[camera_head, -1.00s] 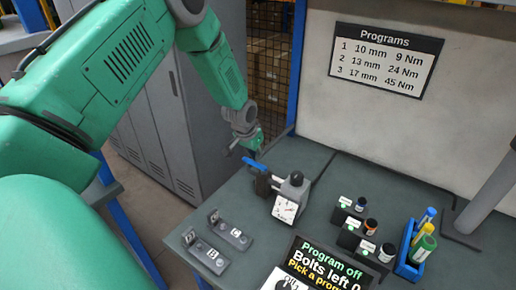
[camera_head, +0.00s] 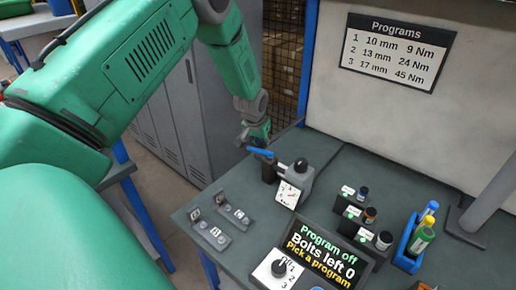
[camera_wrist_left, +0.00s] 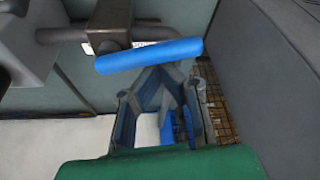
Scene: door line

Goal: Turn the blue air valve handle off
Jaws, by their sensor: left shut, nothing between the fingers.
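The blue air valve handle (camera_head: 260,152) is on a dark valve body with a pressure gauge (camera_head: 289,194), near the bench's far left edge. The handle points left in the head view, tilted slightly up toward its free end. In the left wrist view the handle (camera_wrist_left: 150,56) is a blue bar lying across, just beyond the fingertips. My left gripper (camera_head: 257,140) is right behind the handle, shut with nothing in it. It also shows in the left wrist view (camera_wrist_left: 163,85). I cannot tell whether it touches the handle. My right gripper is not in view.
A display (camera_head: 320,258) reads "Program off, Bolts left 0, Pick a program", with a dial (camera_head: 279,268) beside it. Small labelled plates (camera_head: 210,234), several bottles (camera_head: 384,240) and a blue holder (camera_head: 408,246) stand on the bench (camera_head: 250,215). A grey cabinet (camera_head: 175,115) is behind my left arm.

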